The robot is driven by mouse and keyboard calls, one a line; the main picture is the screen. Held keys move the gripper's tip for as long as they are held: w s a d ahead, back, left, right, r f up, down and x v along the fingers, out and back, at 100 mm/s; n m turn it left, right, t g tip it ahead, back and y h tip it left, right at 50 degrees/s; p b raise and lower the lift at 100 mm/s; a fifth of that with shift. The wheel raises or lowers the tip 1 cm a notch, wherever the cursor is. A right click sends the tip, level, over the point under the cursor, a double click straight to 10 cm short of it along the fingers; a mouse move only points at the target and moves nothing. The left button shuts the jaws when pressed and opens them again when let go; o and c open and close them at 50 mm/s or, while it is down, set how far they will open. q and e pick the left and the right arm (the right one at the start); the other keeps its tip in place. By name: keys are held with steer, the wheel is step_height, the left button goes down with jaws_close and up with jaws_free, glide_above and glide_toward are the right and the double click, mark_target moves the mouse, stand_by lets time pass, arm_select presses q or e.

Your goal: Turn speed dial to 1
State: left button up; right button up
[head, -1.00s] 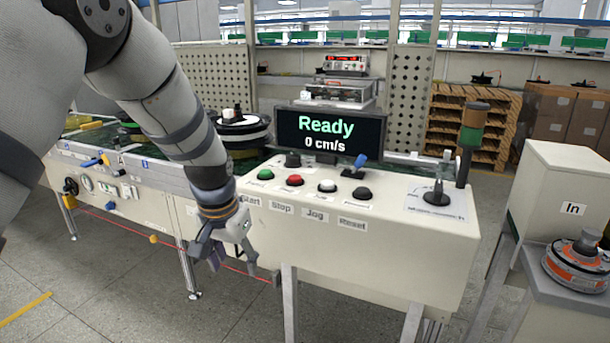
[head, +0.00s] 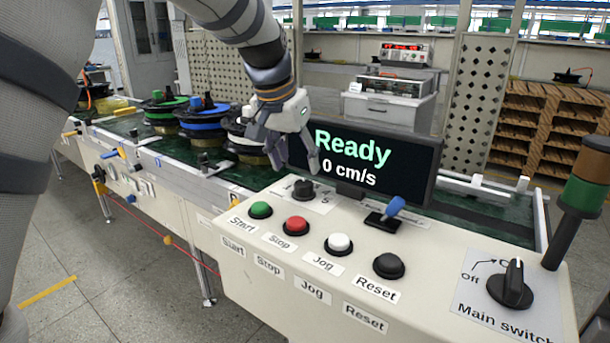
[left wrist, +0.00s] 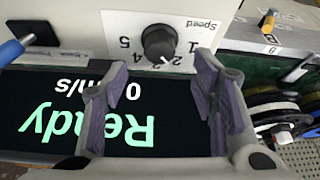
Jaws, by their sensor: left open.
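The speed dial (head: 303,189) is a small black knob at the far left of the white control panel (head: 235,224), behind the green Start button. In the left wrist view the dial (left wrist: 159,42) appears upside down, with numbers 1 to 5 around it and the word Speed beside it. Its white mark points near the 2. My left gripper (head: 296,165) is open and empty, fingers down, just above the dial and in front of the screen. In the left wrist view the dial lies beyond the gap between the fingers (left wrist: 152,82), apparently untouched. My right gripper is not in view.
The screen (head: 375,165) reads Ready, 0 cm/s, close behind my gripper. Red (head: 295,225), white and black buttons, a blue-handled lever (head: 385,211) and the main switch (head: 511,285) stand on the panel. Spools (head: 203,122) sit on the conveyor at left.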

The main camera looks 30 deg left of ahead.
mark_target(304, 183)
arm_select(q)
steer(key=x, duration=0.6)
steer(key=shift+w, duration=0.1)
steer(key=c, duration=1.2)
steer(key=shift+o, duration=0.2)
